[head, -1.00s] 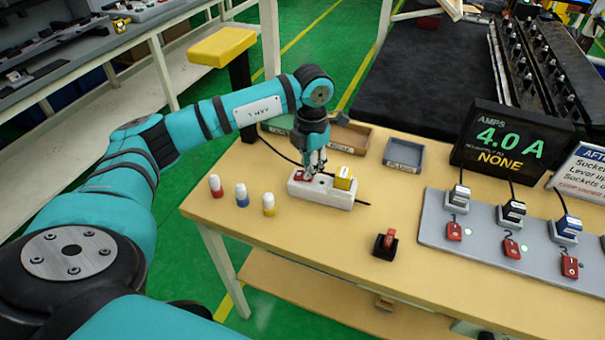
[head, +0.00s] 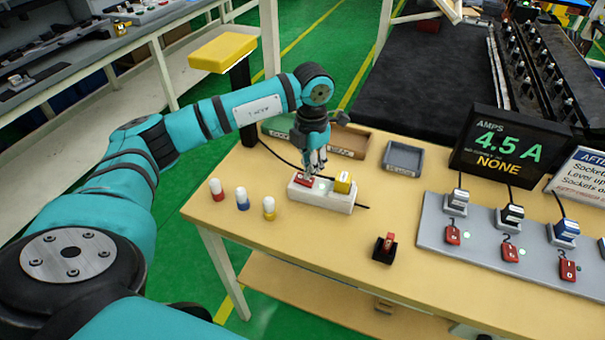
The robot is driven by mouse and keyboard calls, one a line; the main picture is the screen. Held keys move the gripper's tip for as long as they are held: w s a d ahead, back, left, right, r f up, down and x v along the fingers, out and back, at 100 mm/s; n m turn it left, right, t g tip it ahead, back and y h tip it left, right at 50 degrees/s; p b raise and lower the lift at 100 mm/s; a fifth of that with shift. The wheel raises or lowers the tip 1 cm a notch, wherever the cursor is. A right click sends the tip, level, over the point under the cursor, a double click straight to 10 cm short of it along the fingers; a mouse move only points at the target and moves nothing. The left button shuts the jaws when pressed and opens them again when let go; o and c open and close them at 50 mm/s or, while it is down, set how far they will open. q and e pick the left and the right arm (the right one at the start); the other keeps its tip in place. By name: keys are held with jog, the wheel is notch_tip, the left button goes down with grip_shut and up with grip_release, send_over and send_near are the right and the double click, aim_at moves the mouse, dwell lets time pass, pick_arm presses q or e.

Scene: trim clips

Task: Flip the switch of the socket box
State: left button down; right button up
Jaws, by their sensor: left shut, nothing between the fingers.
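The white socket box (head: 335,203) lies on the wooden table, with a red switch (head: 304,180) at its left end and a yellow plug or block (head: 343,182) at its right end. My left gripper (head: 315,170) points down over the left part of the box. Its fingers are shut and empty, with the tips at or just above the box beside the red switch; I cannot tell whether they touch. The fingers partly hide the switch. My right gripper is out of view.
Small bottles with red, blue (head: 242,198) and yellow bases stand left of the box. A black holder with a red piece (head: 385,248) stands at the front. A grey panel (head: 433,236) carries plugs and red switches. The display (head: 508,148) reads 4.5 A, NONE. Trays lie behind.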

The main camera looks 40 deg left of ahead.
aim_at(310, 181)
pick_arm(q)
jog(key=shift+r+p, duration=1.3)
jog(key=shift+r, duration=1.15)
